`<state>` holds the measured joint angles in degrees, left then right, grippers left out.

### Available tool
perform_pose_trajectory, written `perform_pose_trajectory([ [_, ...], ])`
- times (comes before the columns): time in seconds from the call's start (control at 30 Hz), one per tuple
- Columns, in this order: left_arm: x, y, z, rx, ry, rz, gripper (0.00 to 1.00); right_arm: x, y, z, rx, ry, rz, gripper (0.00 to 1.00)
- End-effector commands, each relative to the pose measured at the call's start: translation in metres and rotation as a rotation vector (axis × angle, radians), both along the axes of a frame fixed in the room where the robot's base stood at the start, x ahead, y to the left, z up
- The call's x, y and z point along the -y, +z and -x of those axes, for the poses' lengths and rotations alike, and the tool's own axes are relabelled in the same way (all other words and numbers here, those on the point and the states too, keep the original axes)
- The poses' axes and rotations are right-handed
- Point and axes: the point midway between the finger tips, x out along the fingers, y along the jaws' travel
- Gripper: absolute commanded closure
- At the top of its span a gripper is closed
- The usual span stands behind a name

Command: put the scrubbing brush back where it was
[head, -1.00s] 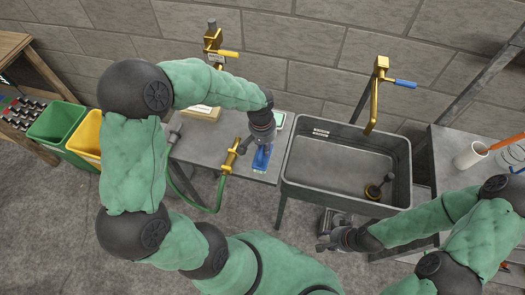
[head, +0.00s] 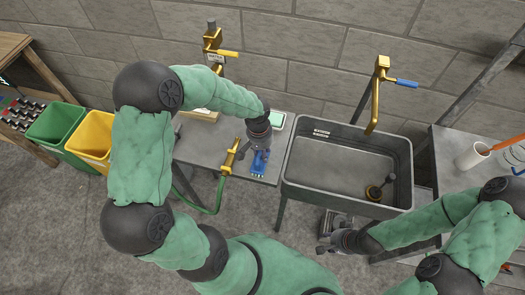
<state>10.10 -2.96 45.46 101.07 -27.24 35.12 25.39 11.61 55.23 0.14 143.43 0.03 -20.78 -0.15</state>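A blue object that looks like the scrubbing brush (head: 259,166) is at the front right part of the grey side table (head: 205,150), left of the sink. My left gripper (head: 260,150) points down right over it and hides its far part. I cannot tell whether the fingers are closed on the brush or whether it touches the table. My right gripper (head: 322,244) is in front of the sink, low and away from the brush, with its fingers apart and nothing seen between them.
A brass valve with a green hose (head: 231,160) stands left of the brush. Green (head: 57,122) and yellow (head: 91,135) bins are farther left.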

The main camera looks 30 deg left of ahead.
Motion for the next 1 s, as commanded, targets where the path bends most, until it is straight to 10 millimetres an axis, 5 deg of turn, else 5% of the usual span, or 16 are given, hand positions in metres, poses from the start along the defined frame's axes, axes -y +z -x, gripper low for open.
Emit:
perform_pose_trajectory([
  [0.47,-0.001,0.010,-0.001,0.003,0.000,-0.001,0.54,0.000,0.005,0.000,0.000,0.000,0.000,0.61],
  [1.0,-0.007,0.107,0.002,0.002,-0.001,0.000,0.54,0.000,0.023,0.000,0.000,0.000,0.000,0.61],
])
